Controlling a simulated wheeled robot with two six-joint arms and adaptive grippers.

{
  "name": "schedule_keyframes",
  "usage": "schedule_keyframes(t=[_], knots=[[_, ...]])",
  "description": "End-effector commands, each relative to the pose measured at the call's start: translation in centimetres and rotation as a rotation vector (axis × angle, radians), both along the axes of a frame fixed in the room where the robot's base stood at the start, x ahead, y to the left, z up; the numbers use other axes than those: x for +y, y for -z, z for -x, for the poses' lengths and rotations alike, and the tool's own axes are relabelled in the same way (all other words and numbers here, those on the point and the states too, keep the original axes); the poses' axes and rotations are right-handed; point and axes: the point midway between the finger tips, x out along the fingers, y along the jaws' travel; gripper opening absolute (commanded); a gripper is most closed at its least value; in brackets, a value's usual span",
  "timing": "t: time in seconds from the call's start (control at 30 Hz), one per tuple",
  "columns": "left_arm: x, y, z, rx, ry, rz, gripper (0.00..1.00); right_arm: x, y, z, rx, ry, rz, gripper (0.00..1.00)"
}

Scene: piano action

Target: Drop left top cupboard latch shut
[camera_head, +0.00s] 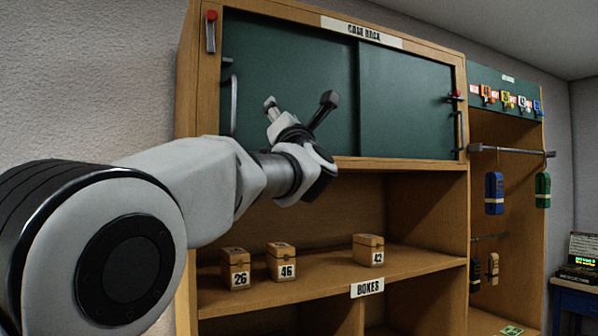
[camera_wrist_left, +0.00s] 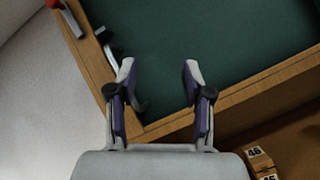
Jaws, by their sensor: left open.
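The left top cupboard latch (camera_head: 211,32) is a small grey bar with a red knob at its top. It stands upright on the wooden frame left of the green left door (camera_head: 290,70). In the left wrist view the latch (camera_wrist_left: 70,22) shows at the top left corner, partly cut off. My left gripper (camera_head: 299,101) is open and empty in front of the left door, below and right of the latch. Its spread fingers (camera_wrist_left: 159,68) touch nothing that I can make out. My right gripper is out of view.
A grey vertical handle (camera_head: 234,105) is at the left door's left edge. A second red-knobbed latch (camera_head: 456,96) is by the right door (camera_head: 405,100). Numbered boxes (camera_head: 281,262) stand on the shelf below. A bare wall (camera_head: 90,70) is at left.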

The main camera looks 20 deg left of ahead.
Motion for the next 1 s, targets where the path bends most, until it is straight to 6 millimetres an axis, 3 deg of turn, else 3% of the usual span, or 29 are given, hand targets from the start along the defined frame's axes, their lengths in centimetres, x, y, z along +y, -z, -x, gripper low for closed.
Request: schedule_keyframes(t=[0.3,0.5,1.0], knots=[[0.2,7.3,-4.0,0.184,-0.047,-0.102,0.51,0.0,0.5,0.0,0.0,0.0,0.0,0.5],[0.2,10.1,-5.3,0.256,-0.064,-0.148,0.51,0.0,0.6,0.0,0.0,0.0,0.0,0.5],[0.2,10.7,-5.5,0.27,-0.067,-0.158,0.51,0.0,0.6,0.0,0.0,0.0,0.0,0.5]])
